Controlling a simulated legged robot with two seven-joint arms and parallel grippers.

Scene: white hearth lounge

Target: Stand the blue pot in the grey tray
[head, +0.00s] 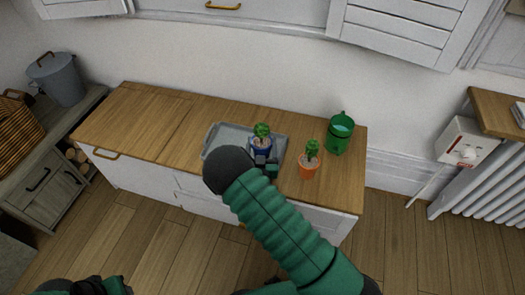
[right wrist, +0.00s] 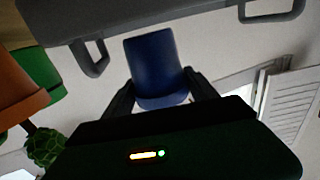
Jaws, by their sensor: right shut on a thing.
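In the right wrist view, which is upside down, the blue pot (right wrist: 155,65) sits between the two dark fingers (right wrist: 160,98). The grey tray (right wrist: 170,14) with its loop handles shows by the pot's base. I cannot tell whether pot and tray touch. My left gripper (head: 85,286) is partly cut off at the bottom left; its fingers are unclear.
An orange pot (head: 308,170) with a plant stands right of the tray. A green can (head: 340,134) stands behind it near the counter's right end. The counter's left part (head: 135,115) is clear. A grey bucket (head: 57,78) and wicker basket (head: 17,120) stand on the left bench.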

